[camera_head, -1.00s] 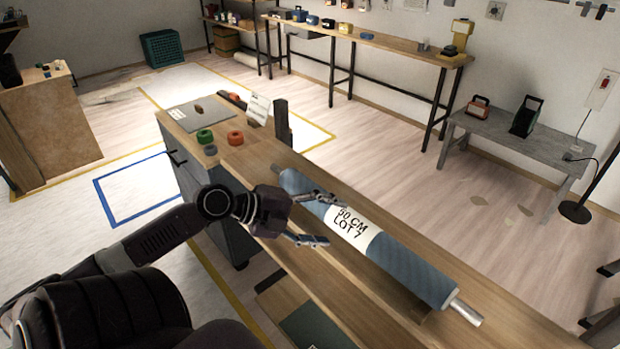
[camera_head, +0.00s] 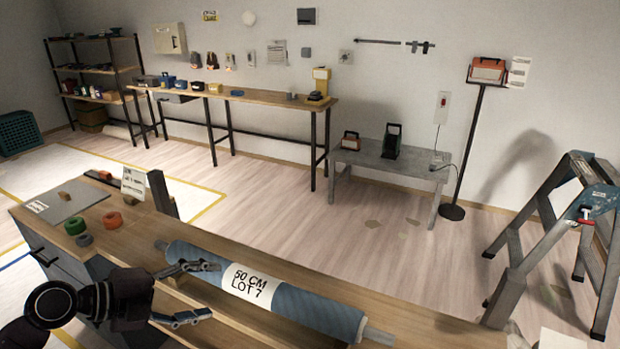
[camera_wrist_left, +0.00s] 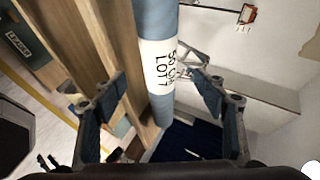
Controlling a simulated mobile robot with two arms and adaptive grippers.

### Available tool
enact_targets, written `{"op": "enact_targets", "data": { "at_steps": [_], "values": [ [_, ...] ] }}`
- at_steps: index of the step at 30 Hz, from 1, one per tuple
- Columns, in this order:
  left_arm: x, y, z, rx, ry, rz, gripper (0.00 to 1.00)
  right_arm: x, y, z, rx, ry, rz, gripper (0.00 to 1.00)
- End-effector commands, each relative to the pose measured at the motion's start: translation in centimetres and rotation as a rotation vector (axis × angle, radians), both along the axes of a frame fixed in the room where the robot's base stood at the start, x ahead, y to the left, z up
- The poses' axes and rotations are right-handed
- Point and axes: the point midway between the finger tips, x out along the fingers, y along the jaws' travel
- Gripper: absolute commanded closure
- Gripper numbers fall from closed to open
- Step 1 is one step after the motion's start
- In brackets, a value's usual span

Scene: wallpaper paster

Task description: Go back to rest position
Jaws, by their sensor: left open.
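My left gripper (camera_head: 190,292) is at the lower left of the head view, beside the left end of a blue roll (camera_head: 305,307). Its two fingers are spread apart with nothing held between them. The roll has a white label reading "50 CM LOT 7" and lies along the wooden bench (camera_head: 420,322). In the left wrist view the roll (camera_wrist_left: 157,22) runs down between the open fingers (camera_wrist_left: 158,98), beyond the fingertips. Whether a finger touches it, I cannot tell. My right gripper is in neither view.
Green and orange tape rolls (camera_head: 112,220) and a grey mat (camera_head: 62,207) lie at the bench's left end. A stepladder (camera_head: 585,215) stands at the right. A grey low table (camera_head: 390,168) and a long workbench (camera_head: 255,96) stand along the wall.

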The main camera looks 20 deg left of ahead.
Motion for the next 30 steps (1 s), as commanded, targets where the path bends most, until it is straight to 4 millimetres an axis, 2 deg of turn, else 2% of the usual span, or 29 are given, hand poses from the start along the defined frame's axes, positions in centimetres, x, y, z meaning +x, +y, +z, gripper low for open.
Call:
{"op": "enact_targets", "data": {
  "at_steps": [2,5,8,11,15,18,21,24,30],
  "values": [
    [0.0,0.0,-0.1,0.0,0.001,0.0,0.35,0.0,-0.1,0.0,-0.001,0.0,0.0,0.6],
    [-0.4,-0.5,-1.1,-0.017,0.038,0.01,0.35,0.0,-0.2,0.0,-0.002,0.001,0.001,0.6],
    [-1.8,-1.9,-4.3,-0.061,0.145,0.045,0.35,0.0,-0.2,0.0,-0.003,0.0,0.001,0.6],
    [-4.1,-4.2,-8.8,-0.123,0.314,0.117,0.35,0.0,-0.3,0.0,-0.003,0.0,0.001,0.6],
    [-7.7,-7.8,-14.6,-0.206,0.56,0.274,0.35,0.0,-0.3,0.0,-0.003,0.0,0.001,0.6],
    [-10.0,-10.2,-17.6,-0.259,0.706,0.419,0.35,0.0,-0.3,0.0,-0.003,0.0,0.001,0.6],
    [-12.0,-12.4,-19.6,-0.309,0.82,0.584,0.35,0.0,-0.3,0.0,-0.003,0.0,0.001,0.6],
    [-13.4,-14.3,-20.7,-0.364,0.896,0.763,0.35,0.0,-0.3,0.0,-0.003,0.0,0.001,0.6],
    [-15.0,-16.5,-21.0,-0.475,0.949,1.076,0.35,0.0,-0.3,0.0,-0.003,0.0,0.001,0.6]
  ]
}}
